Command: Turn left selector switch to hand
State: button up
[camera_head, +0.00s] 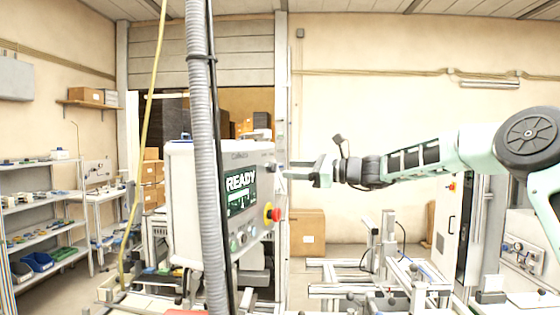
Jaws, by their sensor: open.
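A white control panel box (183,205) stands left of centre, seen at an angle. Its face has a dark screen (241,193) reading "READY", small round controls (238,242) below it, and a red stop button with yellow (273,213) near its right edge. I cannot tell which small control is the left selector switch or how it is set. My gripper (290,170) is open and points left, at the panel's upper right side near screen height. I cannot tell whether its fingertips touch anything there.
A grey corrugated hose (205,120) and a black cable hang in front of the panel. Metal frames (385,270) stand low at the right. A shelf rack (40,205) stands at the far left. Cardboard boxes (307,232) sit behind. The air below my arm is mostly clear.

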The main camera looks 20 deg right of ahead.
aim_at(273, 168)
jog(key=shift+p+x, duration=0.85)
jog(key=shift+x, duration=1.6)
jog(key=shift+f, duration=0.1)
jog(key=c, duration=1)
